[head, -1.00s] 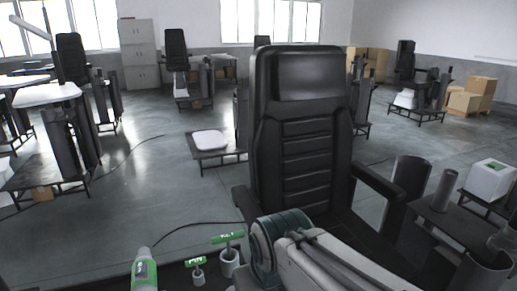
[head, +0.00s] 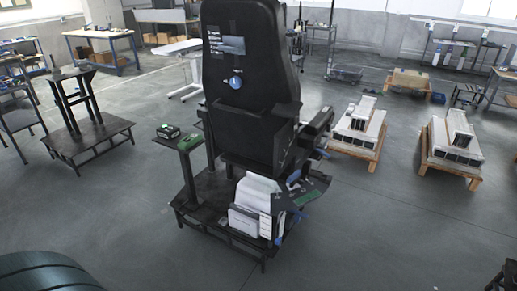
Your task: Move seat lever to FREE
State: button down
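A black high-backed seat (head: 250,110) stands in the middle of the head view, its back towards me, on a dark low platform (head: 195,205). A round blue knob (head: 235,82) sits on its back among small white markings too small to read. A blue-tipped part (head: 323,153) shows by the right armrest, and a blue-and-white part (head: 293,181) lies near a dark side plate (head: 312,190). I cannot tell which of these is the seat lever, and no FREE mark is legible. My gripper is not in view; a dark teal part of my arm (head: 45,272) fills the bottom left corner.
A post with a green-topped box (head: 168,131) stands left of the seat. White papers or binders (head: 250,205) rest on the platform. Pallets with white units (head: 357,130) stand at right, a dark stand (head: 88,130) at left. The front floor is clear.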

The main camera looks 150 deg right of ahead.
aim_at(321, 151)
jog(key=z, duration=1.45)
jog(key=k, duration=0.95)
jog(key=z, duration=4.25)
jog(key=i, duration=0.5)
jog(key=z, duration=0.6)
jog(key=i, duration=1.45)
jog(key=u, duration=0.25)
